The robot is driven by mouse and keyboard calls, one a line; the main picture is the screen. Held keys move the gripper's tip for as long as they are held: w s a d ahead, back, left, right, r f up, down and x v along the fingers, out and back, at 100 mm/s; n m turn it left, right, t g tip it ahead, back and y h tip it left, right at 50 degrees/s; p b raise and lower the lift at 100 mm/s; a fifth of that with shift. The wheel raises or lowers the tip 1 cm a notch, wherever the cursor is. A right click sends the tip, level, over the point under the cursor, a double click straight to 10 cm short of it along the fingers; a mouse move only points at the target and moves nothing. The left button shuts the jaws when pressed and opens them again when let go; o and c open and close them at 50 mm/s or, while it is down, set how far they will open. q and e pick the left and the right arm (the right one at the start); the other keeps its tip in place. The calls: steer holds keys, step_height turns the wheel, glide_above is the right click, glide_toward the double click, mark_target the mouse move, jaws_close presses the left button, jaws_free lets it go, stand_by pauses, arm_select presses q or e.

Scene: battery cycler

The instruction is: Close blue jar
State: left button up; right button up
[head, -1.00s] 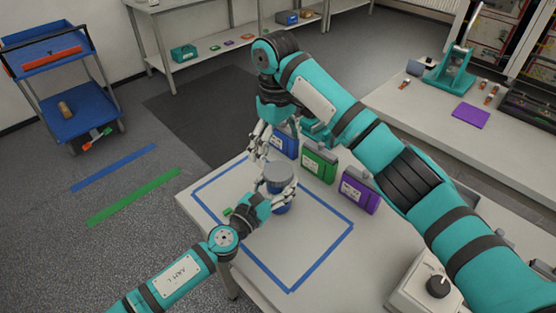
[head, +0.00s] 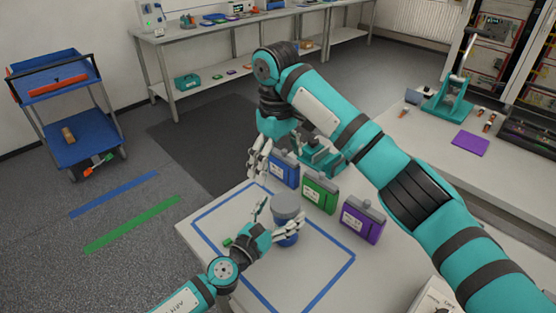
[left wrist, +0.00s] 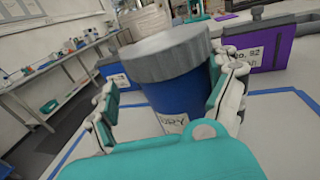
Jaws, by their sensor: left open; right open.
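The blue jar (head: 288,239) stands upright on the white table inside a blue tape outline. A grey lid (head: 287,206) sits on its top; I cannot tell how tightly. In the left wrist view the blue jar (left wrist: 178,103) bears a partly hidden "DRY" label, and the grey lid (left wrist: 165,55) covers its mouth. My left gripper (head: 280,212) is open around the jar, one finger on each side. There is a gap at the left finger; the right finger is close to or touching the jar. My right gripper (head: 259,160) is open and empty, left of and behind the jar.
Blue (head: 284,170), green (head: 319,193) and purple (head: 362,218) labelled containers stand in a row along the table's back edge, close to my right arm. A small green object (head: 228,242) lies left of the jar. The front of the taped area is clear.

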arm_select(q)
steer(key=v, duration=1.2)
stand_by(0.4)
